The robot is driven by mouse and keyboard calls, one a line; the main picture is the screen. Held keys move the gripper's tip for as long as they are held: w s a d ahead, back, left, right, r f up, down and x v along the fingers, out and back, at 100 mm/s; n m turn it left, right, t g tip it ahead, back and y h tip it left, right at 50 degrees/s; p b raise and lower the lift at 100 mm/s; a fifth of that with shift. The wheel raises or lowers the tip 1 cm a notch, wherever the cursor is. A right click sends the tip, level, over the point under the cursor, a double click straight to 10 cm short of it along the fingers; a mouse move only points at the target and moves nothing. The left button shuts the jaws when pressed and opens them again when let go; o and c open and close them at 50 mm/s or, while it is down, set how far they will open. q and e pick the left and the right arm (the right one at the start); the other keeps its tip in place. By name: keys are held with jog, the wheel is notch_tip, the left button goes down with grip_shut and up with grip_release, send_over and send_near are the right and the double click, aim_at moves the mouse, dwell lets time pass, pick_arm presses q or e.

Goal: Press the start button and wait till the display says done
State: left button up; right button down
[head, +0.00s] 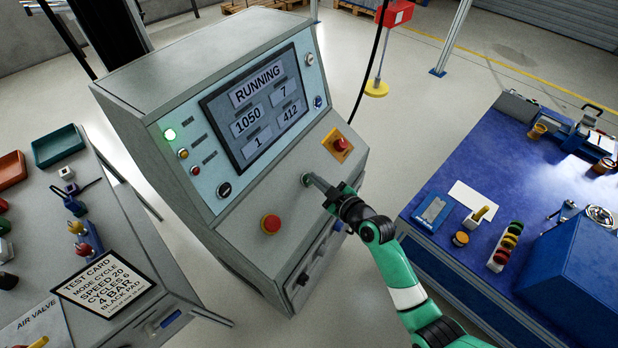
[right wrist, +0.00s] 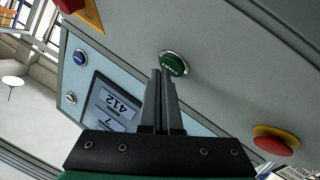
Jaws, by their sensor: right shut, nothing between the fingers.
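The control cabinet's display (head: 262,107) reads RUNNING, with 1050, 7, 1 and 412 in boxes below. A green lamp (head: 170,134) is lit at the left of the panel. The round green start button (right wrist: 173,64) shows in the right wrist view, just beyond my fingertips. My right gripper (head: 310,180) is shut and empty, its tips at the button on the sloped lower panel. In the right wrist view the closed fingers (right wrist: 162,76) overlap the button's lower left edge; I cannot tell whether they touch it. My left gripper is not in view.
A red mushroom button (head: 271,224) sits left of my right gripper, and another red button (head: 340,145) on a yellow plate sits above right. A grey bench with a test card (head: 103,283) stands left. A blue workbench (head: 440,165) with tools stands right.

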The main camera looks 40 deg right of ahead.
jog(key=shift+s+d+r, duration=0.1)
jog(key=shift+s+r, duration=0.15)
jog(key=shift+r, duration=0.2)
jog(key=s+r+p, duration=0.1)
jog(key=r+p, duration=0.1)
jog(key=s+r+p, duration=0.1)
jog(key=r+p, duration=0.1)
jog(key=shift+s+d+r, duration=0.1)
jog(key=shift+s+d, duration=0.2)
jog(key=shift+d, duration=0.05)
dwell(0.7)
